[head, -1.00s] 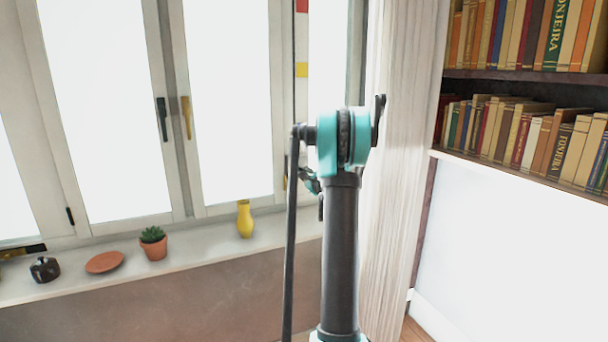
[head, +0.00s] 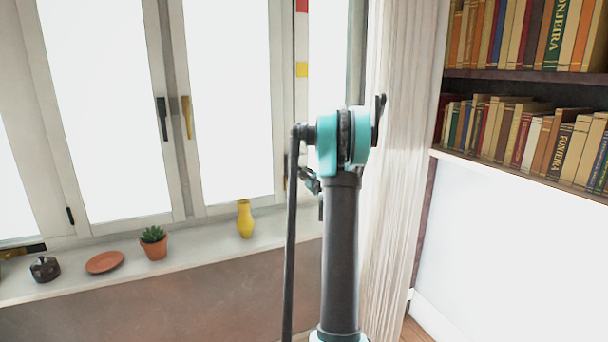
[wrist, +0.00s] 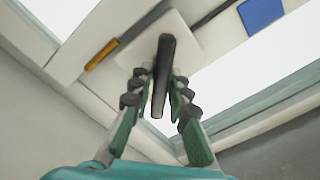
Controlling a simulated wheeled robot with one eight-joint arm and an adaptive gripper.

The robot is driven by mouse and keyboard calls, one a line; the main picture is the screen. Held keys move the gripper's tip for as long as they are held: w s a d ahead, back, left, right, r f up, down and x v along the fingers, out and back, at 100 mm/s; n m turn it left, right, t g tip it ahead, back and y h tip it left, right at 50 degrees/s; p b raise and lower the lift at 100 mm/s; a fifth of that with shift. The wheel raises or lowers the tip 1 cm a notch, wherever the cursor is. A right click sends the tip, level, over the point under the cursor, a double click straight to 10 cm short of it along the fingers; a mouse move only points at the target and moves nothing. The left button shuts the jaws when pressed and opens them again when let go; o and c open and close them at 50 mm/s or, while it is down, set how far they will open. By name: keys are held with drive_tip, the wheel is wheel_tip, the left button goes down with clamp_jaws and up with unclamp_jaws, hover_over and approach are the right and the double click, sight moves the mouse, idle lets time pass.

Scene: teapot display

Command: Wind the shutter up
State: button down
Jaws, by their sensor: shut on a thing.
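In the wrist view, my gripper (wrist: 160,100) is shut on a dark, rod-like crank handle (wrist: 165,60). The handle stands between the two ribbed fingers, in front of a pale square plate (wrist: 186,36) on the window frame. In the head view, my own arm hides most of the gripper and the crank. The shutter itself cannot be made out; the window panes (head: 235,90) look bright and uncovered.
The sill (head: 195,246) holds a yellow vase (head: 245,219), a potted plant (head: 153,246), a terracotta saucer (head: 105,262) and a dark pot (head: 45,268). A pale curtain (head: 392,170) hangs right of my arm, before bookshelves (head: 520,78).

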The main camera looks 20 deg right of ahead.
drive_tip(key=c, duration=1.5)
unclamp_jaws()
drive_tip(key=s, duration=1.2)
drive_tip(key=shift+d, duration=0.2)
drive_tip(key=shift+o, duration=0.2)
